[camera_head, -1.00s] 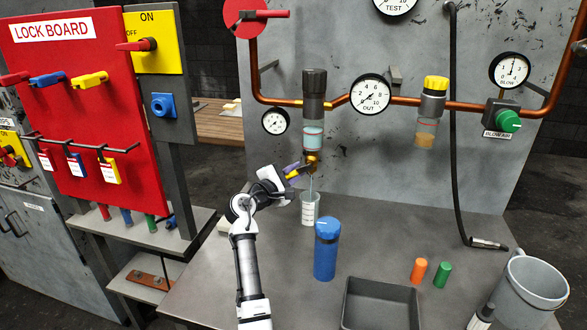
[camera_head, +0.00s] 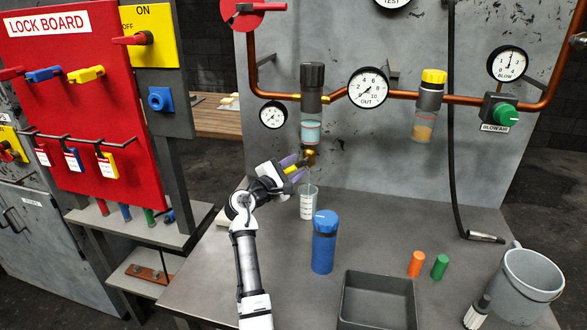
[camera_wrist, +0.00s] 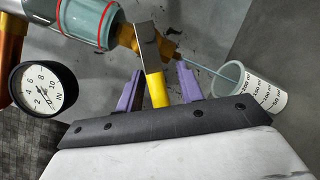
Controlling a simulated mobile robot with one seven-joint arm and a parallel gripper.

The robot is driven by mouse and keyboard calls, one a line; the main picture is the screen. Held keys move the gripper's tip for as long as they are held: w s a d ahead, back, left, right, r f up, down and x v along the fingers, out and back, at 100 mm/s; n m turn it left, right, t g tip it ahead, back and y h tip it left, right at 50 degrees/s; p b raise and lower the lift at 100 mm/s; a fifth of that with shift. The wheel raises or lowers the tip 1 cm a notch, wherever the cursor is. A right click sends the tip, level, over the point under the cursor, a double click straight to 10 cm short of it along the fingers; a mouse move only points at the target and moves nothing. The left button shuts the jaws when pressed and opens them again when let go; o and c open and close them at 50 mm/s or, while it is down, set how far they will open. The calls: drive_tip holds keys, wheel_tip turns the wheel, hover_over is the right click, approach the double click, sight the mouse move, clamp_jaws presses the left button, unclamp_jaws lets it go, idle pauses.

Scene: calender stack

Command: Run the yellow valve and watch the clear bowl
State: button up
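The yellow valve handle (camera_wrist: 157,88), with a grey lever end, sits under the clear bowl (camera_wrist: 90,22) at a brass drain (camera_wrist: 165,48). My gripper (camera_wrist: 160,90) has its two purple fingers on either side of the yellow handle, with gaps showing on both sides. In the head view my gripper (camera_head: 295,167) is just below and left of the clear bowl (camera_head: 310,131). The bowl holds pale bluish liquid between red lines. A thin stream runs from the drain toward a graduated cup (camera_wrist: 258,92), which stands on the bench in the head view (camera_head: 308,203).
A blue canister (camera_head: 324,245) stands close to the right of my forearm. A dark tray (camera_head: 378,303), orange and green cylinders, and a grey bucket (camera_head: 528,285) stand farther right. The red lock board (camera_head: 80,110) is at left. A hose hangs at right.

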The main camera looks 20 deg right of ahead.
drive_tip(key=shift+a, duration=0.1)
drive_tip(key=r+b+v, duration=0.1)
drive_tip(key=b+v, duration=0.2)
drive_tip(key=v, duration=1)
drive_tip(key=shift+s+a+f, duration=0.2)
drive_tip(key=shift+s+f, duration=0.1)
drive_tip(key=shift+f, duration=0.2)
idle(6.1)
